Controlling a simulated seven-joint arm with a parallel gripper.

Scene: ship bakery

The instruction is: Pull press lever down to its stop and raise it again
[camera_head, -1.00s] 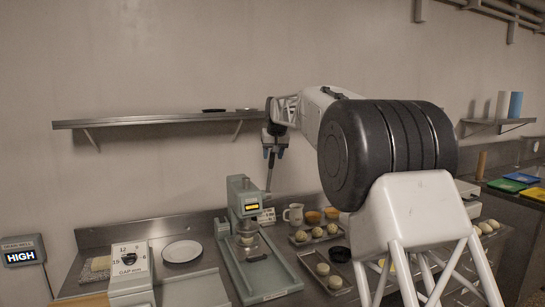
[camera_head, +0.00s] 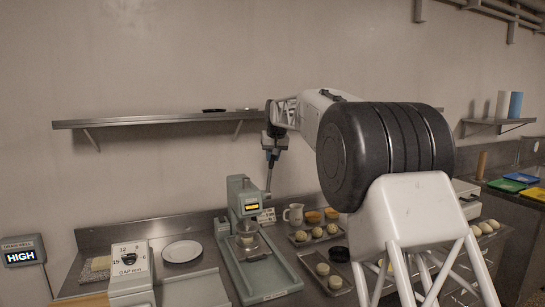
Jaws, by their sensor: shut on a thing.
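The press (camera_head: 241,200) is a grey-green machine standing on a long base plate (camera_head: 268,272) on the steel counter. A small yellow display is lit on its front. Its lever (camera_head: 270,176) is a thin dark rod rising steeply from the press's right side. My gripper (camera_head: 272,153) is shut on the upper end of the lever, above and right of the press head. The fingertips are small in this view, and the grip itself is partly hidden by the fingers. A pale round piece (camera_head: 246,240) is under the press head.
A wall shelf (camera_head: 170,121) is behind and left of my gripper. A white jug (camera_head: 294,214), orange bowls (camera_head: 313,216) and trays with dough balls (camera_head: 318,234) stand right of the press. A white plate (camera_head: 182,251) and a dial box (camera_head: 131,268) are to the left.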

